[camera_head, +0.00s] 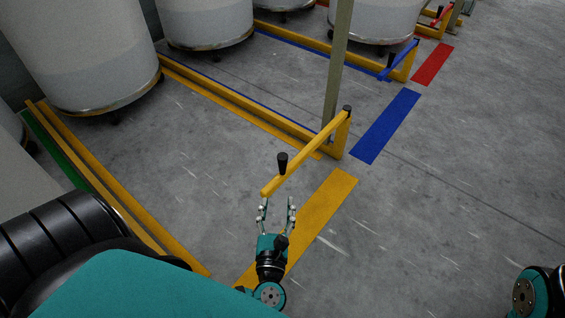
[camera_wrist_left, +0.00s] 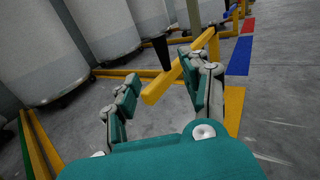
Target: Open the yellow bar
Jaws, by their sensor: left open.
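The yellow bar (camera_head: 310,152) runs from a short yellow post (camera_head: 341,138) toward the lower left, raised above the floor. A black upright handle (camera_head: 282,162) stands near its free end. My left gripper (camera_head: 277,206) is open and empty, just on the near side of the free end. In the left wrist view the bar (camera_wrist_left: 182,68) shows beyond and between the spread fingers (camera_wrist_left: 166,88), with the dark handle (camera_wrist_left: 161,53) beside it. Whether a finger touches the bar cannot be told. My right gripper is out of view.
A yellow floor stripe (camera_head: 318,212) lies below the bar. Yellow floor rails (camera_head: 225,100) flank the empty bay. A thin upright pole (camera_head: 336,75) stands near the bar's post. Large grey cans (camera_head: 85,50) stand behind. The floor to the right is clear.

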